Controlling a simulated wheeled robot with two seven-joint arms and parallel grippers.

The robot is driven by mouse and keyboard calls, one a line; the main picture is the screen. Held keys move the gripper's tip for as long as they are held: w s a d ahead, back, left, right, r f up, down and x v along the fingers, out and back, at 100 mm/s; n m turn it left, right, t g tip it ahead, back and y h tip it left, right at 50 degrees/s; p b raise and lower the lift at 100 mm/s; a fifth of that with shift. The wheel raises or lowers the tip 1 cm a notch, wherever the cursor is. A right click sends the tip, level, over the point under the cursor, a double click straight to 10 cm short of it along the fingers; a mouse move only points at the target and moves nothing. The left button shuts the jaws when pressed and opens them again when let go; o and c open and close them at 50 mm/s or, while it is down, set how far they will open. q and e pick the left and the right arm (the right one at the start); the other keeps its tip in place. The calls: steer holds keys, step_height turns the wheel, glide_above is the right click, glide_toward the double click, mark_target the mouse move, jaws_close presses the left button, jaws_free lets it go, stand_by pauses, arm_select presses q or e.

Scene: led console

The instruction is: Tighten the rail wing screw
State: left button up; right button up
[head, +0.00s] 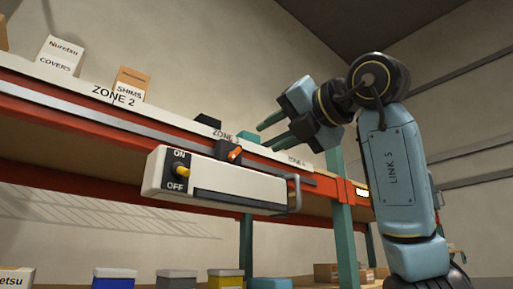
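The wing screw (235,155) is small and orange. It sits on a dark clamp block (223,150) at the rail (130,122), just above the white console box (215,180). My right gripper (262,136) reaches in from the right, with its two teal fingers pointing left. The fingers are apart with nothing visible between them. In the picture they are a little above and to the right of the wing screw; I cannot tell the depth gap. My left gripper is not in view.
The console has a yellow toggle (182,172) between ON and OFF labels and a handle (295,193) at its right end. A shelf above holds a COVERS box (60,56) and a SHIMS box (131,84). Several bins stand below. A teal post (343,225) stands right of the console.

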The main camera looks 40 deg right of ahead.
steer(key=s, duration=0.2)
steer(key=shift+s+d, duration=0.1)
steer(key=shift+s, duration=0.25)
